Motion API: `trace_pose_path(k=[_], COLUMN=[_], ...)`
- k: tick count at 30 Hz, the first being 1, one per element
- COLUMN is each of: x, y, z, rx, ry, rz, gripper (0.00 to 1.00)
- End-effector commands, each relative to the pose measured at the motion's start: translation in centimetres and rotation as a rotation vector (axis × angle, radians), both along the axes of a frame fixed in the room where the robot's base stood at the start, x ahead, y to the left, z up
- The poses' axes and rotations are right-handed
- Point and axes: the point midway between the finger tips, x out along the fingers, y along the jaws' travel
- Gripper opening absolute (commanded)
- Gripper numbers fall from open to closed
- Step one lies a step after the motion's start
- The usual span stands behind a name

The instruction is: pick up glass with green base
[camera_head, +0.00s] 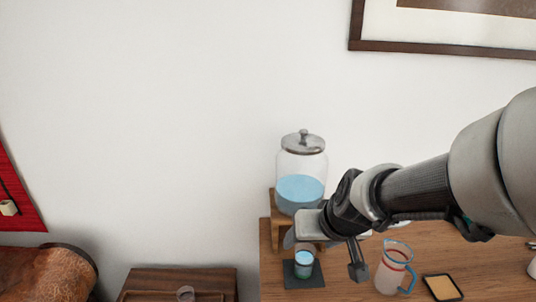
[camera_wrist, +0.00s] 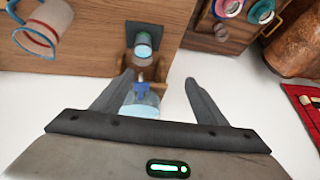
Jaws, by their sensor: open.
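A small clear glass (camera_head: 304,264) with a green-blue tint near its base and pale blue contents stands on a dark square coaster (camera_head: 290,275). It also shows in the wrist view (camera_wrist: 143,45), beyond my fingertips. My gripper (camera_wrist: 159,80) is open and empty, its fingers apart. In the head view my gripper (camera_head: 325,253) hangs over the wooden table, close to this glass, not visibly touching it.
A lidded dispenser of blue liquid (camera_head: 300,190) stands on a wooden stand; its blue tap (camera_wrist: 141,87) shows between my fingers. A blue-handled pitcher (camera_head: 392,270) and a dark-edged tray (camera_head: 441,288) stand to the right. A lower wooden piece (camera_head: 180,275) is at left.

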Motion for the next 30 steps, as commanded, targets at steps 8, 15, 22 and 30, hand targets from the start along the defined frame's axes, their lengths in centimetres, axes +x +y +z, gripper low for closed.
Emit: trace_pose_path(k=[8, 15, 22, 30], x=[3.4, 4.9, 7.6, 10.0], y=[-2.4, -2.9, -2.9, -2.8], z=[-8.9, -12.1, -16.4, -19.4], rx=[-0.1, -0.117, -0.116, -0.115], ry=[-0.011, -0.016, -0.014, -0.015], rz=[-0.058, -0.067, -0.068, -0.067], gripper=[0.66, 0.66, 0.66, 0.66])
